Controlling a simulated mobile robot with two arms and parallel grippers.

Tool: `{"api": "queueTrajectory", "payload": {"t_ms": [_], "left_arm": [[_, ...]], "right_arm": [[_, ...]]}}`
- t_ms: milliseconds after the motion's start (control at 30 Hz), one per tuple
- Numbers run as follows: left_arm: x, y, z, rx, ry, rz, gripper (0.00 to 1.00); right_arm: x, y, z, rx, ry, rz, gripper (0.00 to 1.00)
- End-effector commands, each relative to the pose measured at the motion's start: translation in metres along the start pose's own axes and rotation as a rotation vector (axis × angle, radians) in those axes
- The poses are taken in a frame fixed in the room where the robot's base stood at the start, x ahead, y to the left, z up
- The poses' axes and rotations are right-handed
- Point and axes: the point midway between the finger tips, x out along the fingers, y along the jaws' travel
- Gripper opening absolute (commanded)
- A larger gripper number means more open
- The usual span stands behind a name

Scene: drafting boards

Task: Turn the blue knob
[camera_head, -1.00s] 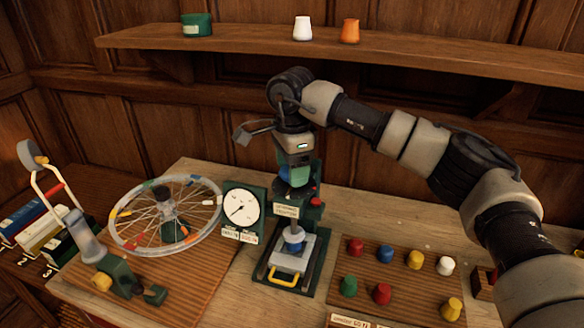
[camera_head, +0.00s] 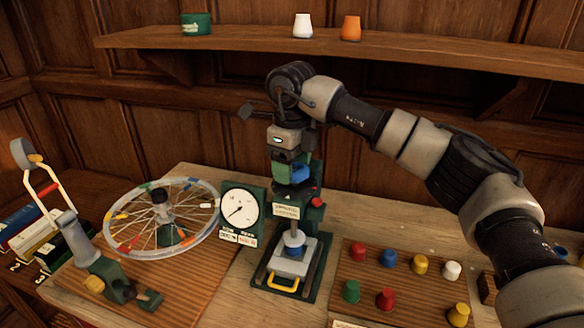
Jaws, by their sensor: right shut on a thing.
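The blue knob (camera_head: 300,174) sits at the top of a small green press-like stand (camera_head: 314,214) in the middle of the bench. My right gripper (camera_head: 291,170) comes down on it from above and is shut on it; the fingers and wrist hide much of the knob. Below it, a blue-and-white plunger (camera_head: 294,240) stands over a grey plate with a yellow handle (camera_head: 283,284). My left gripper is not in view.
A white dial gauge (camera_head: 240,208) stands just left of the stand. A spoked wheel (camera_head: 209,192) lies further left, near a green clamp (camera_head: 117,289). A board (camera_head: 405,290) with several coloured pegs is at right. A shelf (camera_head: 240,37) runs behind.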

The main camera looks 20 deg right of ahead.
Motion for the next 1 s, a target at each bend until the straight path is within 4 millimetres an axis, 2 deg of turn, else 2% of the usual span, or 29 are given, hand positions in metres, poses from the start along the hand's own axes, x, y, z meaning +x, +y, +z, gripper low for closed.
{"api": "queueTrajectory", "payload": {"t_ms": [1000], "left_arm": [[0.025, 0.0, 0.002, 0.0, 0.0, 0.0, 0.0]], "right_arm": [[-0.001, -0.005, -0.002, 0.966, -0.005, -0.001, 0.42]]}}
